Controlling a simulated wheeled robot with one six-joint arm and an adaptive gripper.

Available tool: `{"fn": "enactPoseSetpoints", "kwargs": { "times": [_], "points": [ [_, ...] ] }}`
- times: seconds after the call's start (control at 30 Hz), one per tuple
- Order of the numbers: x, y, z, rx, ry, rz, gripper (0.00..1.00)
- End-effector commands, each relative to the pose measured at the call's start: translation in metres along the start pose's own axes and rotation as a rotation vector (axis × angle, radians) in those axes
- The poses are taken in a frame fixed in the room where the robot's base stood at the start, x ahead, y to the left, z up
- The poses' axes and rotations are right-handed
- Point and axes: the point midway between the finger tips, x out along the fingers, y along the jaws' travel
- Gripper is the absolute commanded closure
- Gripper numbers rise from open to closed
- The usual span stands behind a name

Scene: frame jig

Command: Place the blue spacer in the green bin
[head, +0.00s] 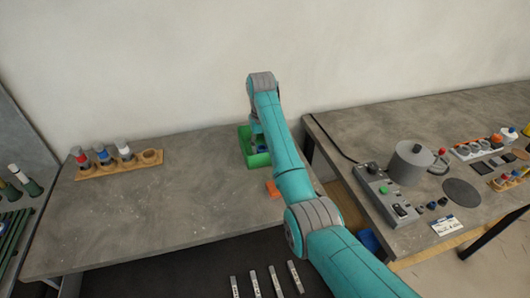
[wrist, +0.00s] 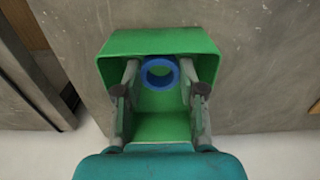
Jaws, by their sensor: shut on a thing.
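The green bin (head: 258,160) stands near the right end of the left table, partly hidden behind my arm in the head view. It fills the middle of the wrist view, with its green wall (wrist: 160,42) around my fingertips. My gripper (wrist: 159,70) points down at the bin's opening, its two fingers on either side of the blue spacer (wrist: 160,86), a ring. The gripper is shut on the spacer. The spacer lies within the bin's outline, but I cannot tell how far it is above the bin's floor. In the head view my arm mostly hides the gripper and spacer.
An orange block (head: 272,188) lies just in front of the bin. A wooden rack (head: 120,165) with several capped pieces stands at the left. The right table holds a control box (head: 385,195) and a grey pot (head: 410,163). The left table's middle is clear.

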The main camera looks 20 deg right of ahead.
Motion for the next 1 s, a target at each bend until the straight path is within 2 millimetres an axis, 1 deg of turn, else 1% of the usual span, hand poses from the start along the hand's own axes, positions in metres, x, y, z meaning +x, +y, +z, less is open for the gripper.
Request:
{"fn": "enactPoseSetpoints", "kwargs": {
  "times": [0.03, 0.23, 0.4, 0.47, 0.83, 0.87, 0.9, 0.93, 1.0],
  "points": [
    [0.005, -0.001, 0.001, -0.001, -0.001, 0.0, 0.86],
    [0.017, 0.0, 0.004, 0.0, -0.002, 0.0, 0.86],
    [0.04, 0.0, 0.009, 0.0, -0.002, 0.0, 0.86],
    [0.045, 0.0, 0.01, 0.0, -0.001, 0.0, 0.86],
    [0.049, 0.0, 0.01, 0.0, 0.0, 0.0, 0.86],
    [0.048, 0.0, 0.01, 0.0, 0.0, 0.0, 0.53],
    [0.048, 0.0, 0.01, 0.0, 0.0, 0.0, 0.43],
    [0.048, 0.0, 0.01, 0.0, 0.0, 0.0, 0.35],
    [0.048, 0.0, 0.01, 0.0, 0.0, 0.0, 0.35]
  ]
}}
